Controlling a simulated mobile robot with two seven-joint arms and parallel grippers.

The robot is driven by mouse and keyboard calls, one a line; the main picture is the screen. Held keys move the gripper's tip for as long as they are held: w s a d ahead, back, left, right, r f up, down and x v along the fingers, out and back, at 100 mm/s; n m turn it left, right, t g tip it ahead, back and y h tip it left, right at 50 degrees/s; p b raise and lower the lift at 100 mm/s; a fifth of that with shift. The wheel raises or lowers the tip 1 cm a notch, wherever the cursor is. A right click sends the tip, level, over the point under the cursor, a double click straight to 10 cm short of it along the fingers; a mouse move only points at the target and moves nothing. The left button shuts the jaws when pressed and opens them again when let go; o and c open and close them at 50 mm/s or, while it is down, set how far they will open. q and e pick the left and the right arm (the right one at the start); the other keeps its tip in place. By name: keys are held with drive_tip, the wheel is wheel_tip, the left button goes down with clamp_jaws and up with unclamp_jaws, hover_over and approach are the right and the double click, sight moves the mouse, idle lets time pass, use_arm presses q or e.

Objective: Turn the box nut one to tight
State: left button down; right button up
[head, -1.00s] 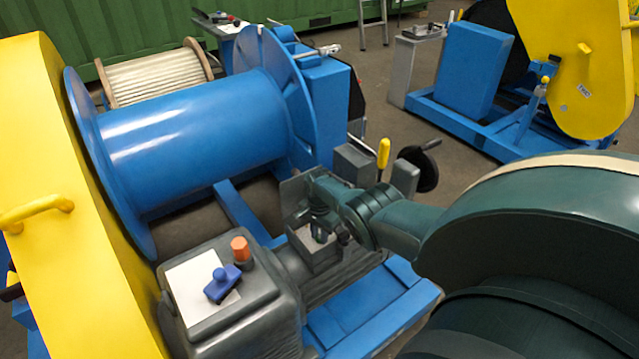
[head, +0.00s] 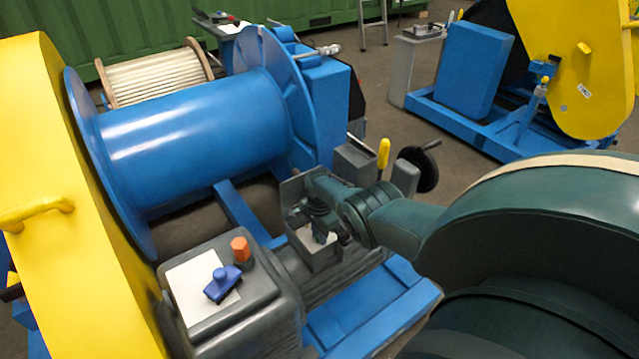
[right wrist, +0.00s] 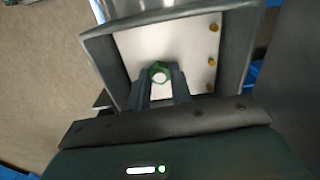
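The grey open box (head: 322,258) sits on the motor housing in the middle of the head view. The right wrist view shows its rim (right wrist: 246,45) and the pale plate (right wrist: 185,50) inside. A green box nut (right wrist: 160,73) with a light centre is on that plate. My right gripper (right wrist: 161,76) reaches into the box with one finger on each side of the nut, and the fingertips appear to touch it. In the head view my right gripper (head: 319,228) points down into the box, and the nut is hidden. My left gripper is not in view.
Several brass-coloured fasteners, such as one (right wrist: 214,27), line the plate's right side. An orange cap (head: 240,249) and a blue valve-like part (head: 222,284) stand on the grey housing. A yellow lever (head: 384,153) and black handwheel (head: 425,168) stand behind my arm. The blue drum (head: 200,135) is beyond.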

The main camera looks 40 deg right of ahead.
drive_tip(key=o, duration=0.5)
drive_tip(key=shift+r, duration=0.1)
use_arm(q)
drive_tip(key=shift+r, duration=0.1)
use_arm(e)
drive_tip(key=shift+r, duration=0.25)
wheel_tip(320, 180, up, 4)
drive_tip(key=p, duration=0.4)
drive_tip(key=shift+f, duration=0.1)
use_arm(q)
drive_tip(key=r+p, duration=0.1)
drive_tip(key=p, duration=0.1)
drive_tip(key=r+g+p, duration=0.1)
drive_tip(key=p, duration=0.1)
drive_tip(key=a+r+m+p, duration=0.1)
drive_tip(key=p, duration=0.1)
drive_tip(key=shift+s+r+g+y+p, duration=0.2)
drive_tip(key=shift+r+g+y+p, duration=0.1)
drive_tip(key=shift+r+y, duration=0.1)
use_arm(e)
wheel_tip(320, 180, up, 9)
drive_tip(key=shift+f, duration=0.1)
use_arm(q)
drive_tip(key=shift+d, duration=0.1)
